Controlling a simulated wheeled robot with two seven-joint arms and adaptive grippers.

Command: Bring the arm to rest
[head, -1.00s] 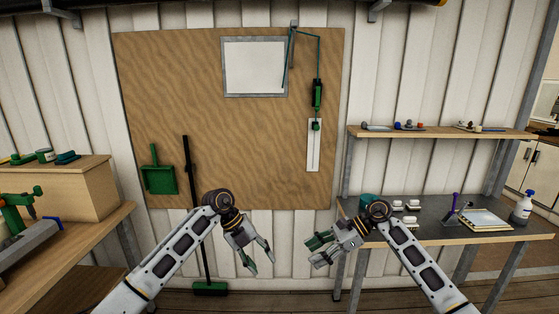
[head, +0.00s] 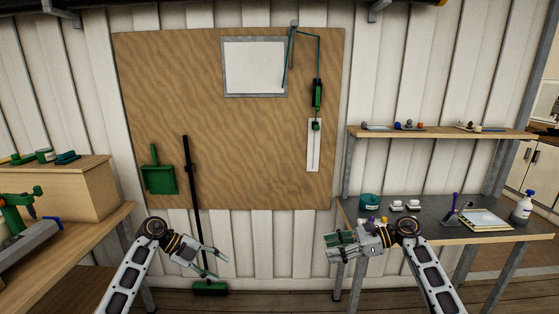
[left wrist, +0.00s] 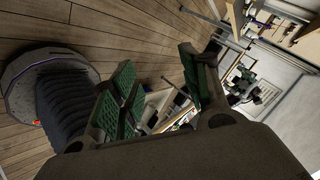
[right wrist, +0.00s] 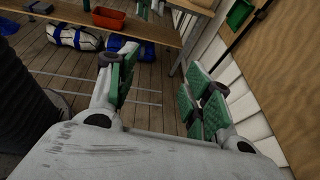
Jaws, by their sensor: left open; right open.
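My left gripper (head: 217,265) is open and empty in front of the plywood board's lower left, in the head view. In the left wrist view its green-padded fingers (left wrist: 158,92) are spread with nothing between them. My right gripper (head: 334,247) is open and empty before the right-hand bench's left end. In the right wrist view its green-padded fingers (right wrist: 160,95) are apart, with only floor between them. Both arms are raised in free air and touch nothing that I can see.
The plywood board (head: 230,150) carries a green dustpan (head: 159,179) and a rope with a green block (head: 317,95). A broom (head: 192,200) stands beside the dustpan. The right bench (head: 440,212) holds a teal tin (head: 369,201) and a spray bottle (head: 524,207). A wooden box (head: 70,187) stands left.

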